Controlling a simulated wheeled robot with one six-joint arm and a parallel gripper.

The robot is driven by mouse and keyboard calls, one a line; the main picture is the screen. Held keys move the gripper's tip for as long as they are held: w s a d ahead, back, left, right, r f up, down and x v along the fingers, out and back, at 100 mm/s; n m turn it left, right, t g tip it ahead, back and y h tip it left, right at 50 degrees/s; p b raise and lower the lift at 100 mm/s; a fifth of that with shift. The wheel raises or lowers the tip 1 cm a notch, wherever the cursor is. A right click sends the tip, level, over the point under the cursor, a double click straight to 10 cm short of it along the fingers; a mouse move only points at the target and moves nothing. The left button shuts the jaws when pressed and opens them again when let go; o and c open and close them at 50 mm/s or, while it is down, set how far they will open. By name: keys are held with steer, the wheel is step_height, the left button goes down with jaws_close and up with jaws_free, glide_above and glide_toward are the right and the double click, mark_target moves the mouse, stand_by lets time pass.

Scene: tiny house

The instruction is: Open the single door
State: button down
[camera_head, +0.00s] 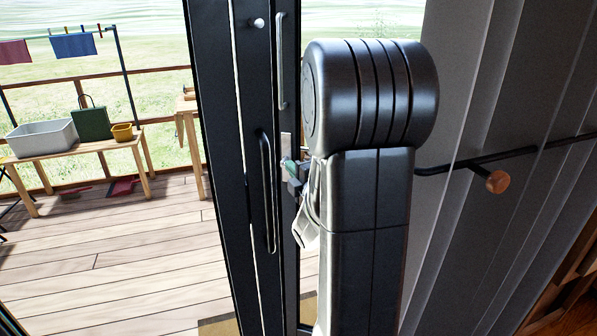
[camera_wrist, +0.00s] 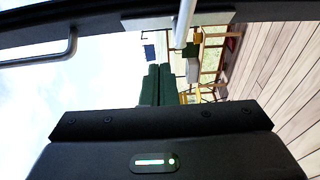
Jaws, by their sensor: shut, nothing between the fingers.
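The single door's dark frame (camera_head: 222,150) stands upright left of my arm in the head view. A pale metal plate (camera_head: 286,142) is on the dark upright beside my gripper (camera_head: 293,178), which my arm partly hides. In the wrist view, a pale plate with a light lever handle (camera_wrist: 184,24) is at the top, beyond my gripper's fingers (camera_wrist: 157,84). The fingers are shut together and empty. Whether they touch the lever or door cannot be told.
A wooden deck (camera_head: 110,260) lies outside at left, with a bench (camera_head: 85,148) holding a grey tub (camera_head: 42,138) and a green bag (camera_head: 91,123).

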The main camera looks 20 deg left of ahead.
mark_target(282, 148)
steer(key=p+x, duration=0.1)
steer(key=x, duration=0.4)
steer(key=shift+w+a, duration=0.15)
steer(key=shift+w, duration=1.25)
steer(key=shift+w+p, duration=0.35)
steer(key=shift+w, duration=0.25)
